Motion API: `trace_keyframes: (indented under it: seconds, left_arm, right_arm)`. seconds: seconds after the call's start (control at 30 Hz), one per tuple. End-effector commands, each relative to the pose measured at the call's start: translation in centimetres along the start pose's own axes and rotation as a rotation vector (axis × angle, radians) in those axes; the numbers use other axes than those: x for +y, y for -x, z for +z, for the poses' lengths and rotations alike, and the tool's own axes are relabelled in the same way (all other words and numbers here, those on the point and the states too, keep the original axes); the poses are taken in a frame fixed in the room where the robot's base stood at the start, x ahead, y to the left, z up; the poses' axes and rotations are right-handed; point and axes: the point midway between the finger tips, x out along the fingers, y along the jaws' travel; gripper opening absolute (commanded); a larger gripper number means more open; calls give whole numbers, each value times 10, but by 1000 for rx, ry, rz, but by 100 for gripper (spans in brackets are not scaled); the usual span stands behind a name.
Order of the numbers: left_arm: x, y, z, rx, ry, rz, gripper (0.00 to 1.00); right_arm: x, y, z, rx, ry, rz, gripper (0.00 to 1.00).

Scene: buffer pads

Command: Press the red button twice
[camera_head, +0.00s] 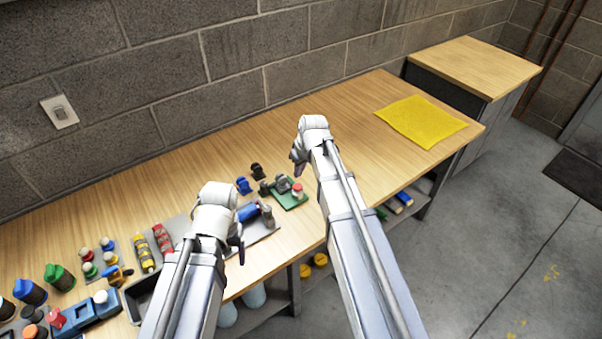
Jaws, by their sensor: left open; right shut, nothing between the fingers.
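A small red-topped button (298,188) stands on a green pad (291,203) near the middle of the wooden table. Other small red-topped pieces show at the left, one by a blue block (55,317) and one farther back (86,254); I cannot tell which one is the task's button. My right gripper (297,160) is shut and empty, above the table just behind the green pad in the picture. My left gripper (238,248) is open and empty, beside a grey pad (256,235) holding a blue piece. My arms hide part of the table.
Several coloured knobs, bottles and blocks crowd the table's left side. A yellow cloth (420,121) lies flat at the right, with bare wood around it. A brick wall (230,45) runs behind the table. A wood-topped cabinet (475,66) stands beyond its right end.

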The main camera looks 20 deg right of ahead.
Motion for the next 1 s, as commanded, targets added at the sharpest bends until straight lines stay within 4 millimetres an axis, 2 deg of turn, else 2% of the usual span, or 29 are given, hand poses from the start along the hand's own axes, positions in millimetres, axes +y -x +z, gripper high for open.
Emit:
trace_keyframes:
  seconds: [0.03, 0.3, 0.77, 1.0]
  left_arm:
    - [2, -15, -1, 0, 0, 0, 74]
    - [4, -47, -3, 0, 0, 0, 74]
    - [5, -50, -3, 0, 0, 0, 74]
    - [6, -68, -4, 0, 0, 0, 74]
  right_arm:
    - [0, -16, 1, 0, 0, 0, 0]
    - [0, -46, 10, 0, 0, 0, 0]
    - [0, -50, 11, 0, 1, 0, 0]
    - [0, -67, 16, 0, 1, 0, 0]
